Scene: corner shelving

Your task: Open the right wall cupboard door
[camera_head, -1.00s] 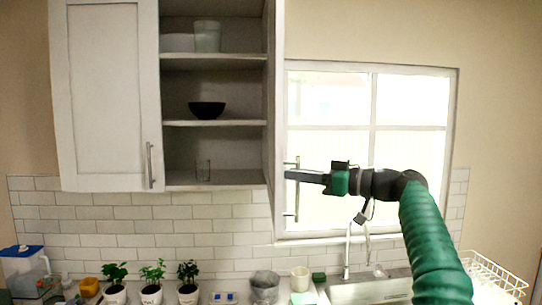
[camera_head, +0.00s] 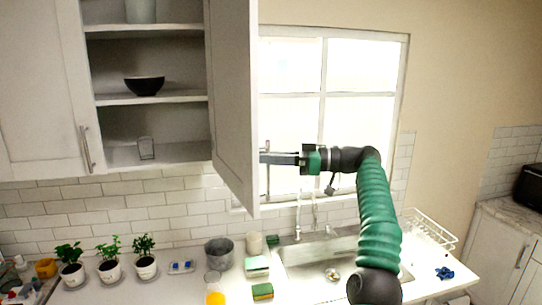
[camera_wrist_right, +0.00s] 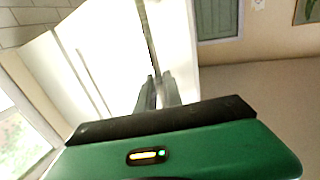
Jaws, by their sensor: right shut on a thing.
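The right wall cupboard door (camera_head: 232,100) stands swung out from the cupboard, its inner face toward me in the head view. Its thin vertical handle (camera_head: 268,183) is on the far, right-hand side of the door. My right gripper (camera_head: 266,158) is at that handle and shut on it; the exact finger contact is small in the head view. In the right wrist view, the two fingers (camera_wrist_right: 154,90) reach toward the pale door; the handle is hard to make out there. My left gripper is not in view.
The open cupboard holds a black bowl (camera_head: 144,86) and a glass (camera_head: 146,148). The left cupboard door (camera_head: 40,90) is closed. Below, the counter carries potted plants (camera_head: 109,268), sponges (camera_head: 257,265) and a sink (camera_head: 330,262). A window (camera_head: 330,100) is behind my right arm.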

